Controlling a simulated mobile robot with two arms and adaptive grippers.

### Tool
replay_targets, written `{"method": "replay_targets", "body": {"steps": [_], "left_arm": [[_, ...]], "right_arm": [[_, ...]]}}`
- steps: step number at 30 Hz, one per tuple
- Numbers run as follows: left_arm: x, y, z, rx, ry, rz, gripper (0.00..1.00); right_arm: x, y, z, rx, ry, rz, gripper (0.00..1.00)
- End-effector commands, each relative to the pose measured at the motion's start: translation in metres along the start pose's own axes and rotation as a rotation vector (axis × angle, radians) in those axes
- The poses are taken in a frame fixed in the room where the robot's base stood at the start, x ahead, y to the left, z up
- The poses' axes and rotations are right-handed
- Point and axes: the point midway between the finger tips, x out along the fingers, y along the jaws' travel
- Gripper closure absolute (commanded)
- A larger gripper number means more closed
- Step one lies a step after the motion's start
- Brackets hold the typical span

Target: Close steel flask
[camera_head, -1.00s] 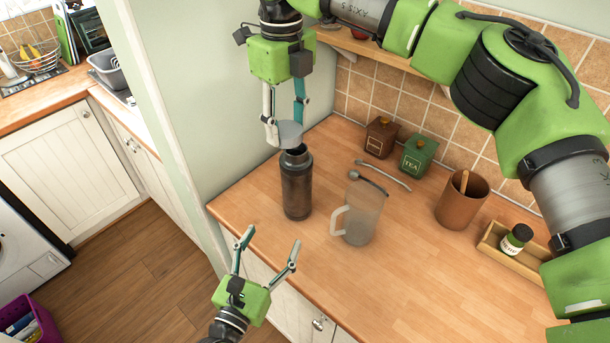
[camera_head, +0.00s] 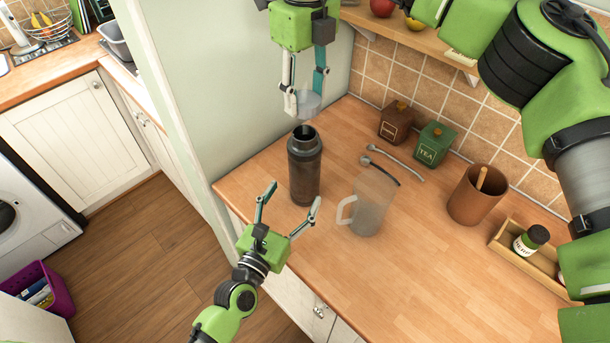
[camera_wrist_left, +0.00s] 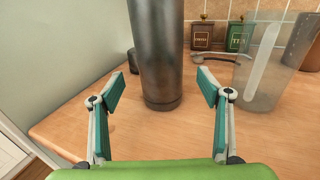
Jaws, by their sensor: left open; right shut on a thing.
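The dark steel flask (camera_head: 304,172) stands upright on the wooden counter near its left end, its mouth open at the top. It also fills the middle of the left wrist view (camera_wrist_left: 159,60), where its upper part is cut off. My right gripper (camera_head: 306,94) is shut on a grey cup-like lid (camera_head: 308,104) and holds it just above the flask's mouth, apart from it. My left gripper (camera_head: 293,194) is open and empty, low in front of the flask. In the left wrist view the flask stands beyond and between its spread fingers, with gaps on both sides.
A translucent jug (camera_head: 373,203) stands close to the right of the flask. A brown pot (camera_head: 474,197) and a wooden box (camera_head: 510,250) are farther right. The counter's front right is clear.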

Motion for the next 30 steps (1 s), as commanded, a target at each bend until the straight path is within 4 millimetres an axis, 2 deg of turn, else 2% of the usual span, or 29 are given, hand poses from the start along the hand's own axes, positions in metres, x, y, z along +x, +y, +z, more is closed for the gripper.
{"method": "replay_targets", "body": {"steps": [1, 6, 12, 18, 25, 26, 30], "left_arm": [[0.012, 0.000, 0.002, -0.001, -0.003, 0.001, 0.30], [0.043, 0.000, 0.001, 0.000, -0.001, 0.001, 0.30], [0.068, 0.000, 0.000, 0.000, 0.000, 0.000, 0.30], [0.076, 0.000, 0.000, 0.001, 0.001, -0.001, 0.30], [0.076, 0.000, 0.000, 0.000, 0.001, -0.001, 0.30], [0.076, 0.000, 0.000, 0.000, 0.001, -0.001, 0.32], [0.076, 0.000, 0.000, 0.000, 0.001, 0.000, 0.69]], "right_arm": [[0.000, 0.000, 0.000, 0.000, 0.000, 0.000, 0.74], [0.000, 0.000, 0.000, -0.001, 0.000, 0.000, 0.74], [0.000, 0.000, 0.000, -0.001, 0.000, 0.000, 0.74], [0.000, 0.000, 0.000, -0.001, 0.000, 0.000, 0.74], [0.000, 0.000, 0.000, -0.001, 0.000, 0.000, 0.74], [0.000, 0.000, 0.000, -0.001, 0.000, 0.000, 0.74], [0.000, 0.000, 0.000, -0.001, 0.000, 0.000, 0.74]]}}
